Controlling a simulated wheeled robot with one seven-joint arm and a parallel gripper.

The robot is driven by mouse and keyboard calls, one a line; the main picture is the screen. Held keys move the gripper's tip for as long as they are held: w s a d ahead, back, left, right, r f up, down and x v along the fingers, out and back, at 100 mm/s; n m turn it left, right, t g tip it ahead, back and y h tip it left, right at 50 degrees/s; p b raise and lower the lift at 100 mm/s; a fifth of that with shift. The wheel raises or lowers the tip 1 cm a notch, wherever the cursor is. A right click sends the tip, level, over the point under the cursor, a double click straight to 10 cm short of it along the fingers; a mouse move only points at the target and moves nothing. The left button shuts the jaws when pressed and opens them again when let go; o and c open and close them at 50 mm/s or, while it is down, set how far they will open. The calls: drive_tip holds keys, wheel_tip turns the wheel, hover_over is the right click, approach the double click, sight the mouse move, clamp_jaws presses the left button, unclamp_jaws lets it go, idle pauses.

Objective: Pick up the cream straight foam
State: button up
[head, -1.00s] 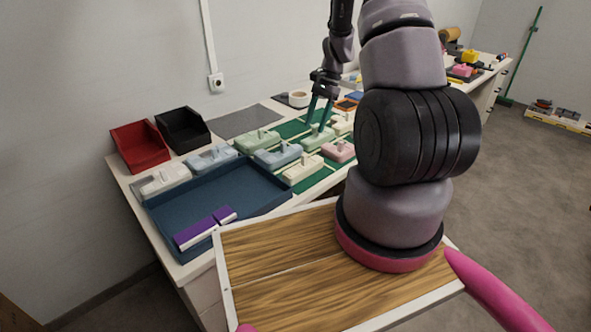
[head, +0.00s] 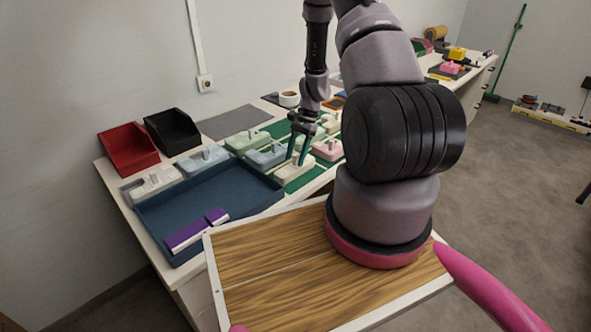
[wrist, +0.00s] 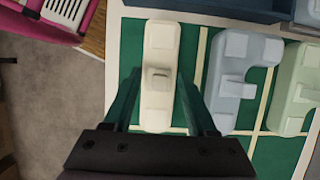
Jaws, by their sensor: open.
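The cream straight foam (wrist: 160,62) lies on the green mat (wrist: 198,42) in the wrist view, long side running up the picture, with a small raised tab in its middle. My gripper (wrist: 158,88) is open, with one finger on each side of the foam's lower half. I cannot tell whether the fingers touch it. In the head view the foam (head: 291,171) sits near the table's front edge, just below my gripper (head: 297,158), whose dark green fingers point down at it.
A blue-grey foam piece (wrist: 238,80) and a pale green one (wrist: 298,88) lie to the right in the wrist view. A blue tray (head: 245,193) with purple blocks (head: 187,236) is to the left in the head view. Red (head: 128,150) and black (head: 172,131) bins stand behind.

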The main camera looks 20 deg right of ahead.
drive_tip(key=shift+a+f, duration=0.1)
clamp_jaws()
wheel_tip(320, 180, up, 10)
idle(0.6)
